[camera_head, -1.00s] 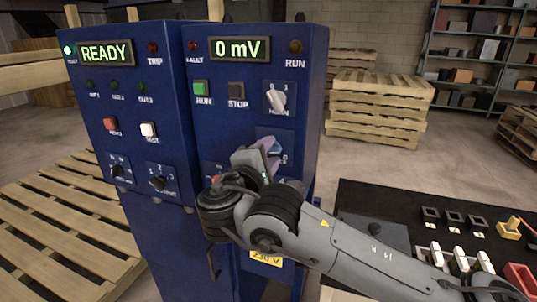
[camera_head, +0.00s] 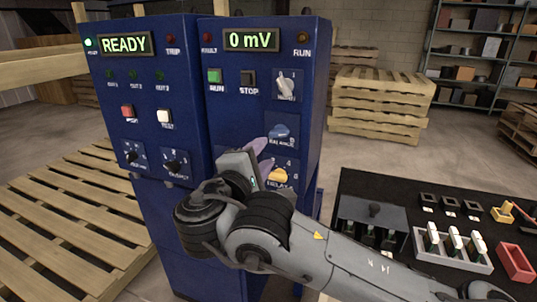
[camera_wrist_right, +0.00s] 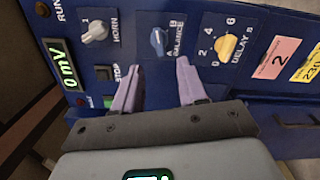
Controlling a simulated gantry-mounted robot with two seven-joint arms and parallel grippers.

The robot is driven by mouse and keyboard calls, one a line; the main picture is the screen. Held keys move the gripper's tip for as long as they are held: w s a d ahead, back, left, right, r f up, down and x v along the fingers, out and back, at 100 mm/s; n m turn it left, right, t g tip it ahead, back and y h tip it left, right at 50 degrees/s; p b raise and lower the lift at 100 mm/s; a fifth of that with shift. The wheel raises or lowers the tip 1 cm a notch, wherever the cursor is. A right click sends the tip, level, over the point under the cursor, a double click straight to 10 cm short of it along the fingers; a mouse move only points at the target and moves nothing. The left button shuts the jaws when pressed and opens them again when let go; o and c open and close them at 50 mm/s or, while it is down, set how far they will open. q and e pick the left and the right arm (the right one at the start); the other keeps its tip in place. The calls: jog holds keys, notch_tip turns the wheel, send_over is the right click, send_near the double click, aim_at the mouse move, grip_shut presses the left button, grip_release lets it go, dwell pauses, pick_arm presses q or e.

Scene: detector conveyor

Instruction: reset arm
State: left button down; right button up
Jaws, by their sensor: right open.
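My right gripper (camera_head: 265,158) is in front of the right-hand blue cabinet (camera_head: 230,125), below the balance knob and beside the delay knob. In the right wrist view its two purple fingers (camera_wrist_right: 158,85) are apart with nothing between them. The blue balance knob (camera_wrist_right: 158,40) is just beyond the fingertips, clear of them. The yellow delay knob (camera_wrist_right: 226,46) is to the right of the fingers in that view, and the head view shows it partly hidden by my gripper (camera_head: 277,176). The horn knob (camera_head: 286,86) is higher on the panel. My left gripper is not in view.
The left cabinet panel (camera_head: 145,95) shows READY; the right display (camera_head: 251,40) shows 0 mV. A black table (camera_head: 395,190) at the right holds a white rack (camera_head: 440,261), a red bin (camera_head: 515,262) and small parts. Pallets (camera_head: 380,100) stand behind.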

jog(key=shift+s+a, duration=0.1)
jog(key=shift+s, duration=0.15)
jog(key=shift+w, duration=0.15)
